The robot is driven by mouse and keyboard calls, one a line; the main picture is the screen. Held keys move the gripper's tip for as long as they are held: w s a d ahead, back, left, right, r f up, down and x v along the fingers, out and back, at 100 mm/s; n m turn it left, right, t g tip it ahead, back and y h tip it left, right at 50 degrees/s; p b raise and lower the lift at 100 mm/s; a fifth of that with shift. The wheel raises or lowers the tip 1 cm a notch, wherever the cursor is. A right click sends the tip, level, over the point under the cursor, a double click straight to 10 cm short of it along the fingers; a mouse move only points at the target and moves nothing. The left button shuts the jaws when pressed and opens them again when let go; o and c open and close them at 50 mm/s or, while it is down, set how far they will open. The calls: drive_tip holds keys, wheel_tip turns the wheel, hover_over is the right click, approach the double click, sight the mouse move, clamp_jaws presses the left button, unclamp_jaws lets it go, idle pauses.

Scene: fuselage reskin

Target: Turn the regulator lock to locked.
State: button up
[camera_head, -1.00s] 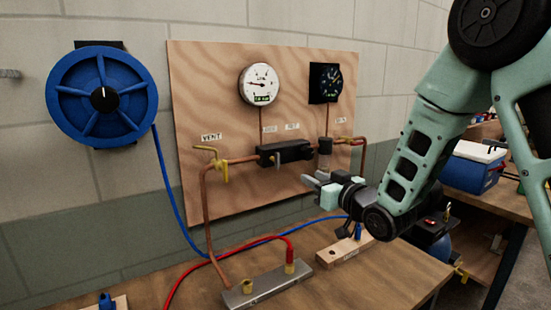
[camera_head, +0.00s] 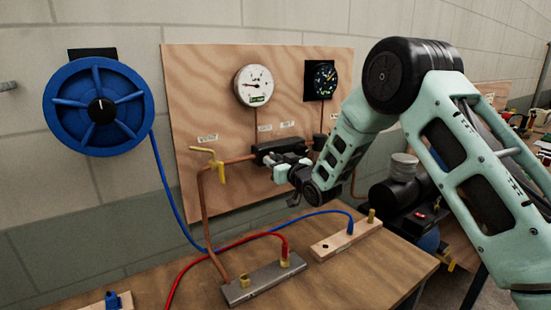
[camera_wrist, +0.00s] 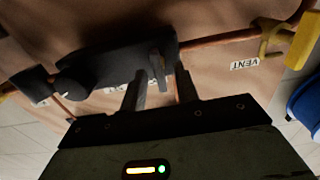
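The black regulator block (camera_head: 282,149) sits on the copper pipe in front of the plywood panel. In the wrist view the regulator (camera_wrist: 110,68) spans the upper left. A small grey lever, which looks like the regulator lock (camera_wrist: 157,66), sticks out from its side. My gripper (camera_wrist: 161,78) is open, with one finger on each side of the lever's end. I cannot tell whether either finger touches it. In the head view my gripper (camera_head: 270,163) is just below the regulator's front, and the lever is not clearly visible there.
A yellow vent handle (camera_head: 217,164) is on the pipe left of the regulator. Two gauges, one white (camera_head: 254,86) and one black (camera_head: 320,79), hang above. A blue hose reel (camera_head: 98,105) is on the wall. Hoses and a metal manifold (camera_head: 262,282) lie on the bench below.

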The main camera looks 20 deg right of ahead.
clamp_jaws()
drive_tip(key=shift+f+b, duration=0.1)
drive_tip(key=shift+b, duration=0.4)
drive_tip(key=n+b, duration=0.6)
drive_tip(key=b, duration=0.3)
drive_tip(key=n+b, duration=0.5)
drive_tip(key=b, duration=0.4)
drive_tip(key=n+b, duration=0.6)
drive_tip(key=b, duration=0.3)
drive_tip(key=shift+a+f+n+b, duration=0.3)
drive_tip(key=shift+b, duration=0.05)
drive_tip(key=shift+r+n, duration=0.1)
drive_tip(key=shift+n, duration=0.2)
